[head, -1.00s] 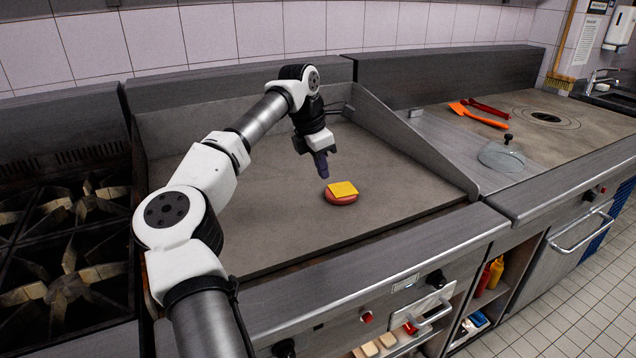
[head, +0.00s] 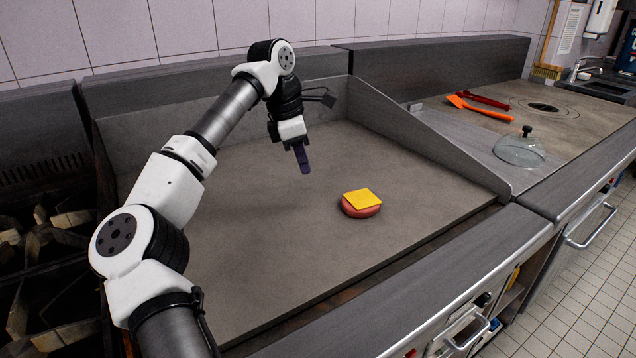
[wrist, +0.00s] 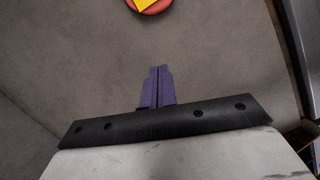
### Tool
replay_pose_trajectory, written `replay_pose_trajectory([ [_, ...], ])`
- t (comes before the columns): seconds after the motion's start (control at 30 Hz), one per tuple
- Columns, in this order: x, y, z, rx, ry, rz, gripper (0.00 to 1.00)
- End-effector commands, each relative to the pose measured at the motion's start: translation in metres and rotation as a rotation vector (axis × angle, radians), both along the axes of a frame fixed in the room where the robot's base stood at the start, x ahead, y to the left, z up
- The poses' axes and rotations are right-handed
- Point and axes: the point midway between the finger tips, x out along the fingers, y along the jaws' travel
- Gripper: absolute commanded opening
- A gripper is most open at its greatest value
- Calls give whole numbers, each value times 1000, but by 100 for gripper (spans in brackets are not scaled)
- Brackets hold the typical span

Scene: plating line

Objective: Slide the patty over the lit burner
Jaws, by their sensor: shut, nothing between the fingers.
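The patty (head: 361,208) is a reddish disc lying flat on the griddle (head: 250,265), with a square yellow cheese slice (head: 362,198) on top. It also shows at the top edge of the wrist view (wrist: 154,6), partly cut off. My gripper (head: 304,160) is shut and empty, its purple fingers pointing down above the griddle, behind and left of the patty. In the wrist view the fingers (wrist: 155,85) are together, apart from the patty. I cannot make out a lit burner; the open burner grates (head: 40,250) at the left are partly cut off and show no visible flame.
A steel splash wall (head: 425,145) closes the griddle's right side. Beyond it are a clear dome lid (head: 519,150), an orange spatula (head: 480,108) and red tongs (head: 484,100). The griddle around the patty is clear.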

Motion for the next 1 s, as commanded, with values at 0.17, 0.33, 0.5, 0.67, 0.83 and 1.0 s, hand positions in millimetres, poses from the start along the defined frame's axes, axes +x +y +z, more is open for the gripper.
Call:
replay_pose_trajectory([
  [0.17,1,-6,-25,-1,3,-1,0],
  [0.33,3,-15,-60,-2,4,-1,0],
  [0.5,4,-24,-94,-1,2,0,0],
  [0.67,10,-49,-91,0,1,-1,0],
  [0.83,12,-60,-92,0,-1,1,0],
  [1.0,13,-63,-93,0,0,2,0],
])
